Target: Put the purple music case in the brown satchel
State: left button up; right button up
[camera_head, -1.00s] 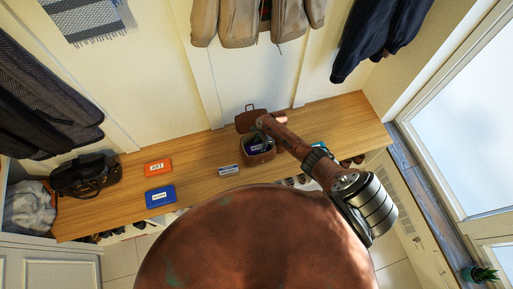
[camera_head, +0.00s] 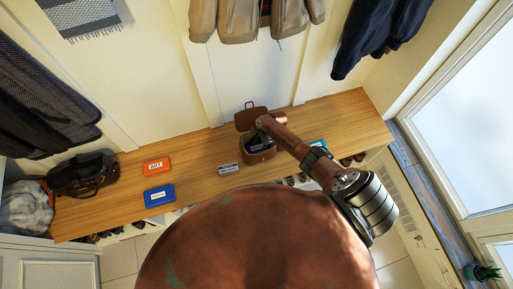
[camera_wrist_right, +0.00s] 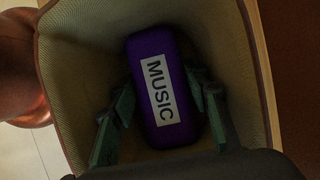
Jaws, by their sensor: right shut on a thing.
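The brown satchel (camera_head: 258,158) stands open on the wooden bench, its flap (camera_head: 250,116) tipped back toward the wall. The purple music case (camera_wrist_right: 160,92), with a white MUSIC label, lies inside the satchel's walls (camera_wrist_right: 85,38) in the right wrist view. My right gripper (camera_wrist_right: 163,100) reaches down into the satchel, its green-padded fingers shut on either side of the case. In the head view the right gripper (camera_head: 260,128) is over the satchel mouth and partly hides the case. Whether the case touches the satchel floor cannot be told. My left gripper is not in view.
On the bench (camera_head: 205,175) are an orange ART case (camera_head: 157,165), a blue case (camera_head: 160,196), a small grey-blue labelled case (camera_head: 229,169) and a black bag (camera_head: 83,176). A teal item (camera_head: 318,143) sits right of the satchel, partly behind my right arm. Jackets hang above.

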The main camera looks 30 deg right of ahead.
jog(key=shift+f+b, duration=0.4)
jog(key=shift+f, duration=0.25)
jog(key=o, duration=1.4)
jog(key=shift+c, duration=0.2)
jog(key=shift+r, duration=0.1)
notch_tip(320, 180, up, 10)
jog(key=shift+f, duration=0.1)
